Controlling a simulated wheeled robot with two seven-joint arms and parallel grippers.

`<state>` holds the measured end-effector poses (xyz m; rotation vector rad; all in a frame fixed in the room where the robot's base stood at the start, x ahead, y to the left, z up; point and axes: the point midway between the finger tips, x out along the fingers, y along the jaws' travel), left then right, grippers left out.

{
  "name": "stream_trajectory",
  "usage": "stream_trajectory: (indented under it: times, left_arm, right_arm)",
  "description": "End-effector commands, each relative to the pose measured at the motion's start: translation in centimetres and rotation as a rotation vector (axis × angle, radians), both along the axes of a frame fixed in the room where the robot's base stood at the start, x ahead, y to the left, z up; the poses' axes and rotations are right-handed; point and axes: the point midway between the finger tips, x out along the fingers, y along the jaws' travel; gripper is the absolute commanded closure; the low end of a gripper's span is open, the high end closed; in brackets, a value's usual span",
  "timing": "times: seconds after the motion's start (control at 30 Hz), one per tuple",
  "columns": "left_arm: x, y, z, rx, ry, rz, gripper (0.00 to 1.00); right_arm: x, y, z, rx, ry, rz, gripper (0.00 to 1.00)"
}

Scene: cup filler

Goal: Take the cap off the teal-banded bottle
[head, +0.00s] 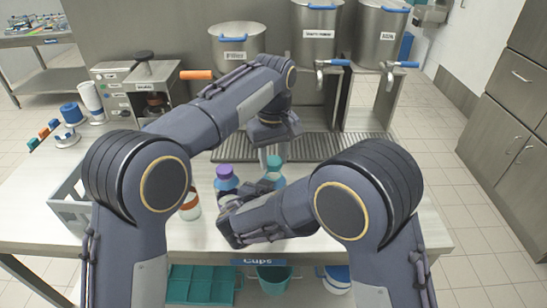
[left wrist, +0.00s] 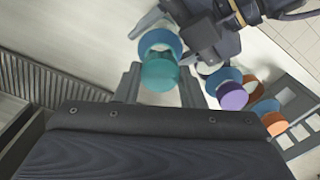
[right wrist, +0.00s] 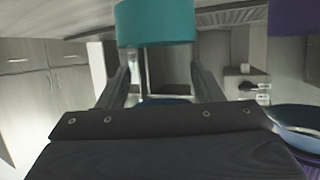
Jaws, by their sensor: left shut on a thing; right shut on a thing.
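The teal-banded bottle (head: 279,181) stands on the counter, its blue body partly hidden behind my right gripper and arm. Its teal cap (head: 275,161) also shows in the left wrist view (left wrist: 160,76), between the fingers of my left gripper (head: 266,156). That gripper is above the bottle and shut on the cap. My right gripper (head: 265,185) comes in low from the side and is shut on the bottle's body. In the right wrist view a large teal part (right wrist: 155,22) of the bottle fills the top, above the fingers. The cap looks seated on the bottle.
A purple-capped bottle (head: 226,175) stands close at the left, and an orange-banded bottle (head: 190,208) stands farther left. A drip grate (head: 330,147) and steel dispensers (head: 238,45) are behind. Cup bins (head: 200,285) sit below the front edge. The counter's right end is clear.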

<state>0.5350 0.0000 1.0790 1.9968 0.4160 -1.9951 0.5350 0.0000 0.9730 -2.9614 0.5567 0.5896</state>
Motion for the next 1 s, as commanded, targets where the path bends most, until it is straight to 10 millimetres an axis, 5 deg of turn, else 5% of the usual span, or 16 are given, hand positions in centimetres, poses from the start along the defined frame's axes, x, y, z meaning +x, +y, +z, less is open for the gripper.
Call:
stream_trajectory:
  times: [0.2, 0.53, 0.77, 0.8, 1.0]
  left_arm:
    - [0.0, 0.0, 0.3, -0.001, -0.001, 0.000, 0.91]
    - [0.0, -0.1, 3.8, -0.001, -0.001, 0.000, 0.91]
    - [0.0, 0.0, 4.0, 0.001, 0.000, 0.000, 0.92]
    - [0.0, 0.0, 4.0, 0.000, 0.000, 0.000, 0.92]
    - [0.0, 0.0, 4.0, 0.000, 0.000, 0.000, 0.92]
  right_arm:
    - [0.0, 0.0, 0.0, 0.000, 0.000, 0.000, 1.00]
    - [0.0, 0.0, 0.0, 0.000, 0.000, 0.000, 1.00]
    - [0.0, 0.0, 0.0, 0.000, 0.000, 0.000, 1.00]
    - [0.0, 0.0, 0.0, 0.000, 0.000, 0.000, 0.38]
    - [0.0, 0.0, 0.0, 0.000, 0.000, 0.000, 0.15]
